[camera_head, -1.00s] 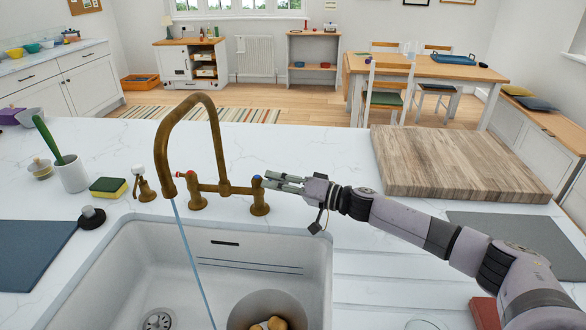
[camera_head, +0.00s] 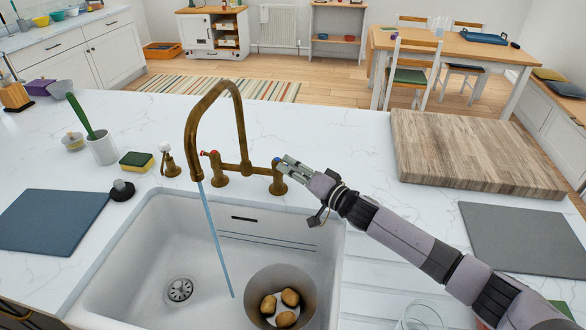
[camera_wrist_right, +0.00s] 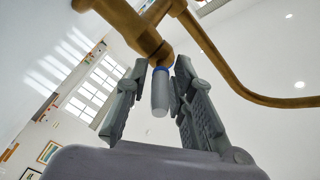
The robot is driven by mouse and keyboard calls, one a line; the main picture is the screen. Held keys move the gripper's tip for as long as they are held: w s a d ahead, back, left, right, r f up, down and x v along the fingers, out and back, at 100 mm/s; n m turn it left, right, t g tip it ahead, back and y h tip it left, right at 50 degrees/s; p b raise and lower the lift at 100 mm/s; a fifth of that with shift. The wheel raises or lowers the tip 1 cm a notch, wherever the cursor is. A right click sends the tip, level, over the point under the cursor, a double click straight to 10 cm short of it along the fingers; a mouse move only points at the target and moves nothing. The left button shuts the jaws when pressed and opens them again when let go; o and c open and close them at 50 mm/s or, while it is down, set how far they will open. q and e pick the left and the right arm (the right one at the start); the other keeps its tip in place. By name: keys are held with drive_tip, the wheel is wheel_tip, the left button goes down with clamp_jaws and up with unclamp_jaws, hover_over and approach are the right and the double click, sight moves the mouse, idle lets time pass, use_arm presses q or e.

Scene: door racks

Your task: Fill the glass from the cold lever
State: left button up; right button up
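The brass tap (camera_head: 241,167) stands behind the sink. A blue water stream (camera_head: 216,240) runs from its spout into the sink. The blue-marked cold lever (camera_head: 277,162) is on the tap's right side. My right gripper (camera_head: 284,165) is at this lever. In the right wrist view the pale lever with its blue ring (camera_wrist_right: 160,92) sits between my two fingers (camera_wrist_right: 160,70), with a gap visible on the left side. A clear glass (camera_head: 422,317) stands at the bottom edge, partly cut off, right of the sink. My left gripper is out of view.
A pot (camera_head: 250,305) with potatoes stands in the sink (camera_head: 150,255). A wooden board (camera_head: 470,155) and a grey mat (camera_head: 515,240) lie to the right. A sponge (camera_head: 137,161), a black stopper (camera_head: 122,190) and a cup with a green-handled tool (camera_head: 102,149) are left.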

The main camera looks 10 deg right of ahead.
drive_tip(key=shift+o, duration=1.2)
drive_tip(key=v, duration=1.2)
drive_tip(key=shift+c, duration=0.3)
